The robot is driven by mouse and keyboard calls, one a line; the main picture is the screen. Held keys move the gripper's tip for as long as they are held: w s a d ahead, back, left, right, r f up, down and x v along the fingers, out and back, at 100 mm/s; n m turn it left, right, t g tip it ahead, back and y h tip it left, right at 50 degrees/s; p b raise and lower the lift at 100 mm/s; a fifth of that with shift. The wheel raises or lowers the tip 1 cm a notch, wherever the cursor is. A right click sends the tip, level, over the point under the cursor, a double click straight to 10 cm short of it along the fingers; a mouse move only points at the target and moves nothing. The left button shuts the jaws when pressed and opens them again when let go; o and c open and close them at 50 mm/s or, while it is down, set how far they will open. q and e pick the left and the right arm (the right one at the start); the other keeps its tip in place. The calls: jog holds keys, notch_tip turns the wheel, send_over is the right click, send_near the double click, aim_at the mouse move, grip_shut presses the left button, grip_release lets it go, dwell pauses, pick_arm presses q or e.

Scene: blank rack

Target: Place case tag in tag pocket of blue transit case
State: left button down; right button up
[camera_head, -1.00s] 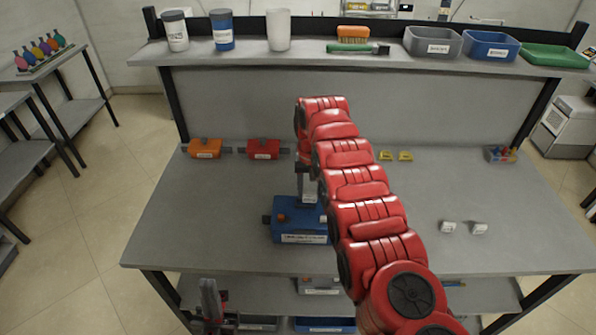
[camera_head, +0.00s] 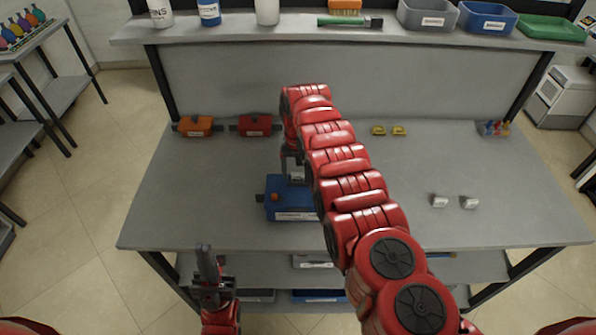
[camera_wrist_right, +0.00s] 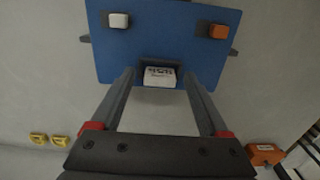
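The blue transit case (camera_head: 290,207) stands on the bench, left of centre, partly hidden by my right arm. It fills the top of the right wrist view (camera_wrist_right: 165,40). A white case tag (camera_wrist_right: 159,77) with dark print is at the case's dark tag pocket (camera_wrist_right: 160,64). I cannot tell how deep it sits. My right gripper (camera_wrist_right: 158,74) is over the case with its fingers apart, one on each side of the tag, with visible gaps. In the head view the right gripper (camera_head: 293,166) is partly hidden. My left gripper (camera_head: 207,264) is low, in front of the bench, away from the case.
Orange (camera_head: 196,126) and red (camera_head: 255,125) cases stand at the back left. Two yellow pieces (camera_head: 389,131) lie behind my right arm. Two white blocks (camera_head: 454,202) lie on the right. A shelf (camera_head: 330,31) with cups and trays runs above. The bench's front left is clear.

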aim_at(299, 174)
jog(key=shift+w+f, duration=0.1)
jog(key=shift+r, duration=0.65)
notch_tip(299, 174, up, 7)
jog(key=b, duration=0.3)
jog(key=shift+w+b, duration=0.1)
jog(key=shift+b, duration=0.25)
notch_tip(299, 174, up, 4)
jog(key=shift+p, duration=0.7)
jog(key=shift+f, duration=0.1)
jog(key=shift+s, duration=0.2)
